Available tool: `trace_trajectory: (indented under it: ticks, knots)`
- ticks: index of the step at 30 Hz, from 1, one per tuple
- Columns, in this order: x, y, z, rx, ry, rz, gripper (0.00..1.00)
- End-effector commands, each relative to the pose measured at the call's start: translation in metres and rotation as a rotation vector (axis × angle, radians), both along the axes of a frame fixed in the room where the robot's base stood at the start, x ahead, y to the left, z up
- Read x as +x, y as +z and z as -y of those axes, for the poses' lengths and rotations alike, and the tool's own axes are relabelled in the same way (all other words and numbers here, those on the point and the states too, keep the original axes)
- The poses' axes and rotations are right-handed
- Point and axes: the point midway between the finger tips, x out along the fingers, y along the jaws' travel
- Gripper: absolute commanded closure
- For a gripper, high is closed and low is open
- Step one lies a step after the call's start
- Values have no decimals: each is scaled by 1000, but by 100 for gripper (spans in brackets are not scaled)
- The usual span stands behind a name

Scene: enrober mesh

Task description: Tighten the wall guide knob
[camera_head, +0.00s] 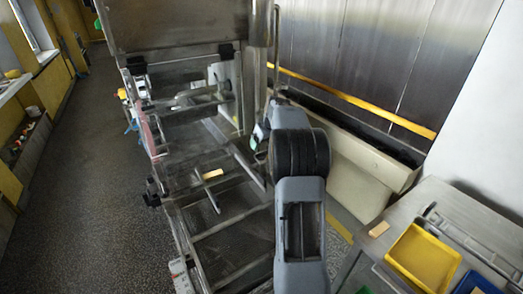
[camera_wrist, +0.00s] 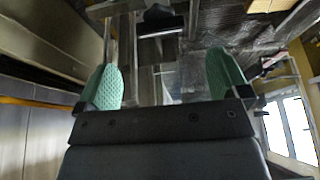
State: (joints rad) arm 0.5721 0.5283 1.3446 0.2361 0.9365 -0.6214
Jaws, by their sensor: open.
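My gripper (camera_wrist: 165,78) is open in the wrist view, its two green padded fingers wide apart with nothing between the tips. A dark knob-like part (camera_wrist: 160,18) shows beyond the fingers at the top centre, apart from them; I cannot tell whether it is the wall guide knob. In the head view my gripper (camera_head: 260,137) is small and partly hidden by my arm, at the right side of the metal machine frame (camera_head: 240,215). Black clamp-like knobs sit on the frame at the left (camera_head: 152,193) and upper right (camera_head: 226,51).
A wire mesh belt (camera_head: 225,205) lies inside the frame, with a small light wooden-looking block (camera_head: 212,174) on it. A grey table (camera_head: 400,215) with a yellow tray (camera_head: 424,257) stands at the lower right. A yellow rail (camera_head: 350,97) runs along the wall. The left floor is clear.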

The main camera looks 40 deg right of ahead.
Motion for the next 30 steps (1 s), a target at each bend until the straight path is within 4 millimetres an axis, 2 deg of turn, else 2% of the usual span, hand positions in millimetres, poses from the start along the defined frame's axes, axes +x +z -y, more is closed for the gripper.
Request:
trace_trajectory:
  ticks: [6, 12, 18, 27, 30]
  knots:
    - [15, -35, 0, 2, 2, -3, 6]
    - [23, -56, 1, -1, 2, -1, 6]
    - [27, -65, 1, -1, 1, 0, 6]
    - [27, -66, 1, -1, 1, 1, 6]
    - [27, -66, 1, -1, 1, 1, 16]
